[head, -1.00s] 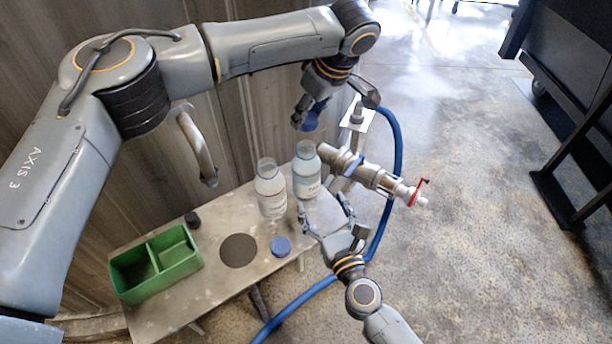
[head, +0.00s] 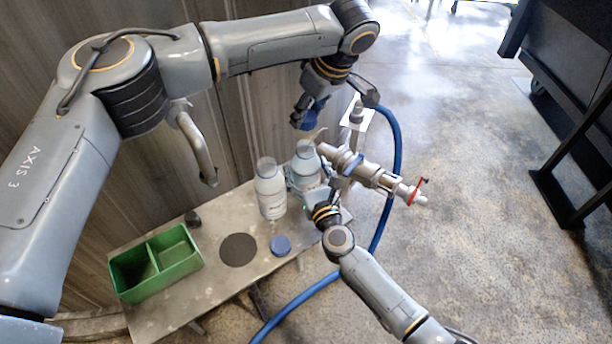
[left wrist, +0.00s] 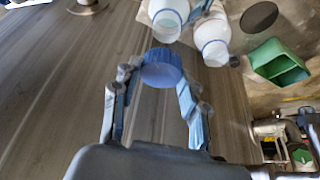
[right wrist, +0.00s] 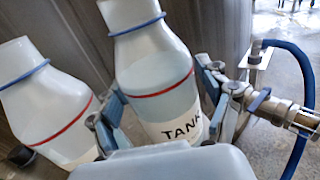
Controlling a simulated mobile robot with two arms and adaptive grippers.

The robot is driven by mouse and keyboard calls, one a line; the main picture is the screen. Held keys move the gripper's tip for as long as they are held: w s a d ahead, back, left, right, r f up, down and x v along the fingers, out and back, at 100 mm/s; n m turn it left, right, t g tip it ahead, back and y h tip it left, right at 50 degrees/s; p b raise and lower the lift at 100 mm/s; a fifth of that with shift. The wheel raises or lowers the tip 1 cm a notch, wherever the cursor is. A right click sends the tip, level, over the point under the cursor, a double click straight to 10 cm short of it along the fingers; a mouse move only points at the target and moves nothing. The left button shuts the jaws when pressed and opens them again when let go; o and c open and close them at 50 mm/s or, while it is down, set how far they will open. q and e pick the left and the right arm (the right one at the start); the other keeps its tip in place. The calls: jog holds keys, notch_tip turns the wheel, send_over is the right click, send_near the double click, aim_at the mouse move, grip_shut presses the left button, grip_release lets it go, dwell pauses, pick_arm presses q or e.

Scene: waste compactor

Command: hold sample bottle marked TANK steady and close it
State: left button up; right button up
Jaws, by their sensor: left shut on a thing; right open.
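The sample bottle marked TANK (head: 306,158) stands uncapped on the table, its label readable in the right wrist view (right wrist: 160,85). My right gripper (head: 309,188) is open, with one finger on each side of the bottle's body; contact is hard to tell. My left gripper (head: 318,110) is shut on a blue cap (left wrist: 161,72) and holds it above the bottle, apart from its mouth. In the left wrist view the cap sits between the fingertips, with the open bottle (left wrist: 168,18) beyond it.
A second uncapped bottle (head: 269,188) stands close left of the TANK bottle. Another blue cap (head: 281,246), a dark disc (head: 238,250) and a green divided tray (head: 188,268) are on the table. A metal sampling valve (head: 375,176) and blue hose (head: 397,150) are at the right.

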aim_at(305, 145)
jog(key=c, duration=1.5)
pick_arm(q)
jog(key=shift+f, duration=2.45)
jog(key=shift+f, duration=0.9)
jog(key=shift+f, duration=0.5)
jog(key=o, duration=0.3)
pick_arm(e)
grip_shut()
pick_arm(q)
jog(key=o, duration=0.4)
